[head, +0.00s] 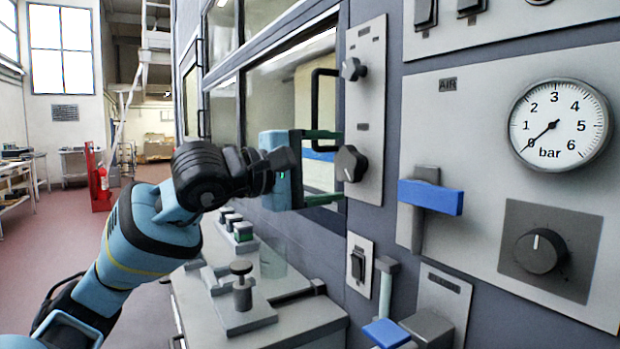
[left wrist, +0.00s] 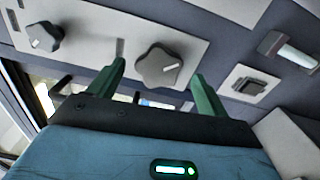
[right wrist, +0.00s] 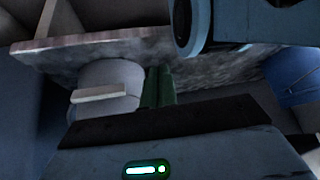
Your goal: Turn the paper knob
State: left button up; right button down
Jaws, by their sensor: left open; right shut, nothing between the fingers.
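A narrow grey panel (head: 364,110) on the machine's front carries two dark knobs. The lower knob (head: 351,163) is lobed and also shows in the left wrist view (left wrist: 158,66). The upper knob (head: 353,69) is smaller, at the left in the left wrist view (left wrist: 42,37). The labels are too small to read, so I cannot tell which is the paper knob. My left gripper (head: 336,166) is open in front of the lower knob, its fingers on either side; contact is not clear. My right gripper (right wrist: 158,72) is shut and empty, seen only in the right wrist view.
Right of the knobs are a blue-handled lever (head: 430,196), a pressure gauge (head: 560,124) and a square-plated dial (head: 540,251). A rocker switch (head: 358,265) is below. A black door handle (head: 318,100) stands out close to my left gripper. A bench (head: 300,325) is below.

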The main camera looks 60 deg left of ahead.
pick_arm(q)
jog(key=s, duration=0.3)
jog(key=shift+s+a+b, duration=0.2)
jog(key=shift+s+b, duration=0.2)
dwell(0.5)
